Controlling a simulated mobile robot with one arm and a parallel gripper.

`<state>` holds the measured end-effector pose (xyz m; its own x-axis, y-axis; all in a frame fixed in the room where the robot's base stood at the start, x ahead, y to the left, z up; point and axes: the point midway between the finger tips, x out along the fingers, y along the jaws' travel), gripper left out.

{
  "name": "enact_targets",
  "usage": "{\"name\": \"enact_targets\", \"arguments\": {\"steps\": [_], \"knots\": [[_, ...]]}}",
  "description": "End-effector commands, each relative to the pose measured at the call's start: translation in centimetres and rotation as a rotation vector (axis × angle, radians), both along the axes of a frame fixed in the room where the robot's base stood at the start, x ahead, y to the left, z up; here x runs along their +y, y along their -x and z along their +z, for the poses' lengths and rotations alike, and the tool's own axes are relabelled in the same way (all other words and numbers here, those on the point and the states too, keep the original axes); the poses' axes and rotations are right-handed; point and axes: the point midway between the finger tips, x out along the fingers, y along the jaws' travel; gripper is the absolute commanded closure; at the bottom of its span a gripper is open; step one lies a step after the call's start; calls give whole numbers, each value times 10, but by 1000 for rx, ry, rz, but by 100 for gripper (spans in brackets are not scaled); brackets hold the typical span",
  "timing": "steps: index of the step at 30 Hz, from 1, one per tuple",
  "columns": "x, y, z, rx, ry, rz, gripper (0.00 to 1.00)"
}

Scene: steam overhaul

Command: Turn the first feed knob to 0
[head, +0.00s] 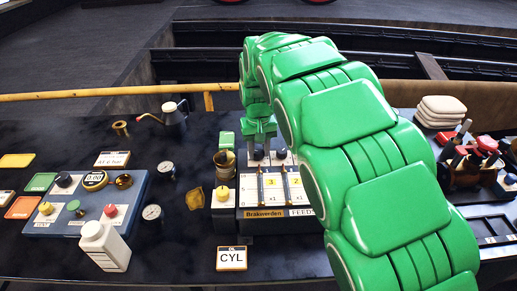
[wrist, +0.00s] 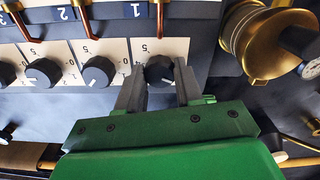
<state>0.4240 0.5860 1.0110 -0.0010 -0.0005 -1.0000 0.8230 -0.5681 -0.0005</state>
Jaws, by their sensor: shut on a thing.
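The feeds panel (head: 249,215) is a dark box with white cards, marked FEEDS, in the middle of the bench in the head view. My gripper (head: 258,148) reaches down to its back row of knobs. In the wrist view, which looks upside down, my gripper (wrist: 160,88) has its two grey fingers on either side of a black knob (wrist: 160,70), shut on it. This is the end knob of the row, nearest the brass cup. Its scale is partly covered; a 5 shows beside it. Its pointer cannot be read.
Several similar black knobs, such as the neighbouring one (wrist: 98,71), stand close beside the held knob. A brass cup (head: 225,166) stands just left of the panel. A CYL card (head: 232,258) lies in front. My green arm hides the panel's right part.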

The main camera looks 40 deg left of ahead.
Motion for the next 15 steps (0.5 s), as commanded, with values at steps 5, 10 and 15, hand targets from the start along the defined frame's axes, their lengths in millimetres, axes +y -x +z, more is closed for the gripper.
{"name": "enact_targets", "arguments": {"steps": [5,10,15], "knots": [[0,-1,1,-4,-2,166,95],[0,-1,1,-4,-2,315,95],[1,-1,1,-4,-3,439,95]]}}
